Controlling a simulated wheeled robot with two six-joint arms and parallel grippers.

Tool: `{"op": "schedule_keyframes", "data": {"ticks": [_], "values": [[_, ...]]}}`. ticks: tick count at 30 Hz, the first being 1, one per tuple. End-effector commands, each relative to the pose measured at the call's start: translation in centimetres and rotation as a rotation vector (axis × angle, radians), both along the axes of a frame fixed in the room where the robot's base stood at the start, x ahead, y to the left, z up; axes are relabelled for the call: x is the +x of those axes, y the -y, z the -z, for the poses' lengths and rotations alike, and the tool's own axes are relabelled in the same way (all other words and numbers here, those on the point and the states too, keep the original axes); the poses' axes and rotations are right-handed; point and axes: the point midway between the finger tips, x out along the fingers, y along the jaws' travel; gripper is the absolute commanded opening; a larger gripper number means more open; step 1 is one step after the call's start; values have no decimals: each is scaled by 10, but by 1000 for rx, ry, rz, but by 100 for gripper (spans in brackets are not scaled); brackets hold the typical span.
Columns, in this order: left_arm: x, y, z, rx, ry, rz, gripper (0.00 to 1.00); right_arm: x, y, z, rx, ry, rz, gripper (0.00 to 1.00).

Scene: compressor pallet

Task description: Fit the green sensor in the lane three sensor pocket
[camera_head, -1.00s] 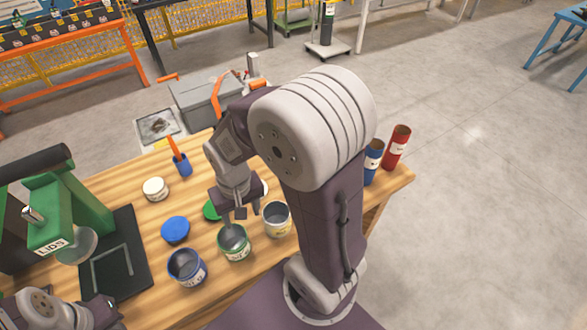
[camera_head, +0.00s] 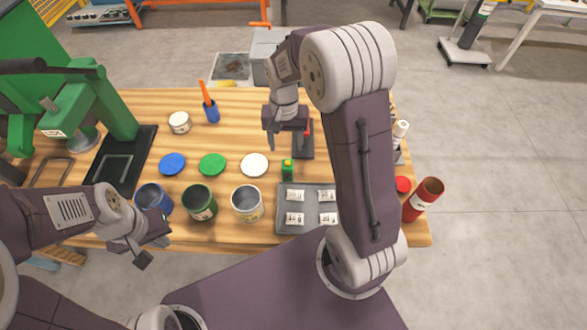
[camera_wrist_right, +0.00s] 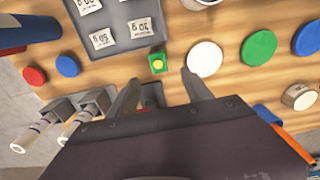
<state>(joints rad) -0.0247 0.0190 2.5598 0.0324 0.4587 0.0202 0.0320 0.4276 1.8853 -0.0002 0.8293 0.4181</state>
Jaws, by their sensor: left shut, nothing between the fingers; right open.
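My left gripper (camera_head: 150,249) is shut and empty at the table's front left. I cannot identify the lane three sensor pocket in either view.
Blue, green and white lids (camera_head: 254,164) lie behind the cans. A green press (camera_head: 105,95) stands left. My right arm hides part of the table's right side.

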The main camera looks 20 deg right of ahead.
Motion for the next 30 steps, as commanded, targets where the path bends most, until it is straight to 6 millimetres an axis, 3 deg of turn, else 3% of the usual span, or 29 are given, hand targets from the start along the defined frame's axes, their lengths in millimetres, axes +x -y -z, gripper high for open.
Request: {"op": "schedule_keyframes", "data": {"ticks": [7, 13, 21, 29, 30], "values": [[0, 0, 1, 0, 0, 0, 0, -1, 0, 33, 0, -3, 0, 58], [0, 0, 0, 0, 0, 0, 0, -1, 0, 42, 0, -1, 0, 58], [0, 0, 0, 0, 0, 0, 0, -3, 1, 87, 0, -2, 0, 58], [0, 0, 0, 0, 0, 0, 0, -2, 1, 90, 0, 1, -1, 58], [0, 0, 0, 0, 0, 0, 0, -2, 1, 90, 0, 1, -1, 47]]}}
